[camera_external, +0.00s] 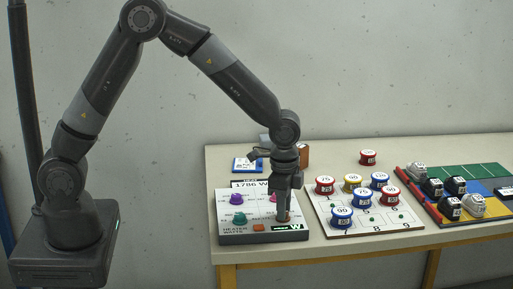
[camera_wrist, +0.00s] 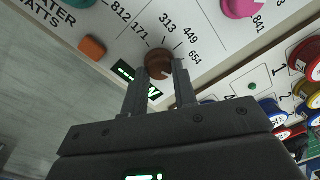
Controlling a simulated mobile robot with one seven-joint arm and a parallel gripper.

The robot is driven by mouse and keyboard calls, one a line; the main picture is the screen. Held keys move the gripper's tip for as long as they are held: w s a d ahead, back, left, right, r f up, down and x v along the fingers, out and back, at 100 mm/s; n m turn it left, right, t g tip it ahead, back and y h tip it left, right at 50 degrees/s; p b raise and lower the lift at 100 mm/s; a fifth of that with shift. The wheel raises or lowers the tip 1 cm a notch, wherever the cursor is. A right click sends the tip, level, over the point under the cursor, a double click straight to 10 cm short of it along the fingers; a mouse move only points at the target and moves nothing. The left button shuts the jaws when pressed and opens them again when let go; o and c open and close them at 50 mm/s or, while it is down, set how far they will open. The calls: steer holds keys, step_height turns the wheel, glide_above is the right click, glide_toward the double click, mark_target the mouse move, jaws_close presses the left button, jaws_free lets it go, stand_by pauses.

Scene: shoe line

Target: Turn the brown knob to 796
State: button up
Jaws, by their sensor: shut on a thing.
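The brown knob (camera_wrist: 158,63) is on the heater panel (camera_external: 264,238), at its front right corner. My gripper (camera_external: 284,212) points down over that corner. In the wrist view my gripper's fingers (camera_wrist: 160,72) are shut on the knob, one on each side. Printed numbers 171, 313, 449 and 654 show around the knob's far side. No 796 is readable, and the fingers hide the near side. I cannot tell where the knob's pointer is. The sign (camera_external: 251,184) on top of the panel reads 1786 W.
The panel also has a teal knob (camera_external: 239,218), a purple knob (camera_external: 236,199), a pink knob (camera_wrist: 239,7) and an orange button (camera_wrist: 93,46). A small green-lit display (camera_wrist: 124,71) is beside the brown knob. A numbered board (camera_external: 372,222) with colored round pieces stands to the right.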

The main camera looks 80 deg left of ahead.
steer(key=shift+m, duration=0.3)
steer(key=o, duration=1)
step_height(320, 180, up, 11)
steer(key=shift+s+d, duration=0.15)
steer(key=shift+d, duration=0.05)
steer(key=shift+f, duration=0.1)
